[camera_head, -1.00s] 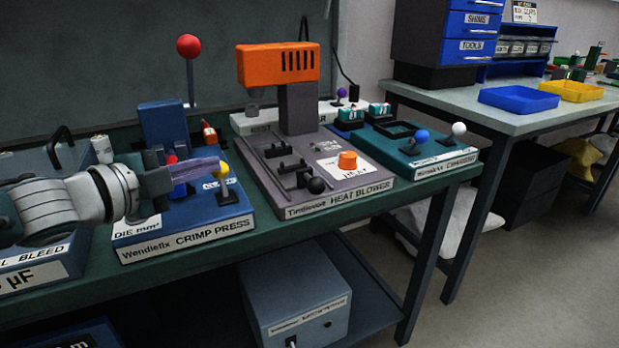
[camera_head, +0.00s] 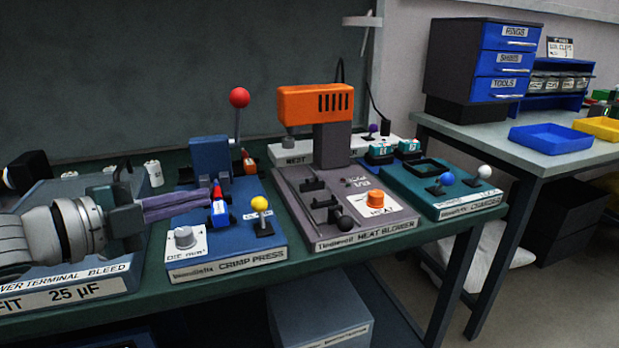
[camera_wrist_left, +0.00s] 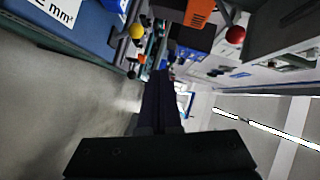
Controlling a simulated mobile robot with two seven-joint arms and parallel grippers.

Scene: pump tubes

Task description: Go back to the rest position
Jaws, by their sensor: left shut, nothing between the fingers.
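My left gripper (camera_head: 176,204) comes in from the left in the head view, with its purple fingers closed and empty. It is in front of the crimp press (camera_head: 225,243), and its tips overlap the red and blue parts there in the picture; I cannot tell whether they touch. In the left wrist view the closed fingers (camera_wrist_left: 160,100) point away over the bench side, with the yellow knob (camera_wrist_left: 137,31) to their upper left. My right gripper is not in view.
The heat blower (camera_head: 345,230) stands right of the press, then a teal charger (camera_head: 455,197). The press's red-balled lever (camera_head: 239,98) stands up behind. A terminal bleed box (camera_head: 75,285) is under my left arm. A second bench (camera_head: 490,135) holds drawers and a blue tray (camera_head: 550,138).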

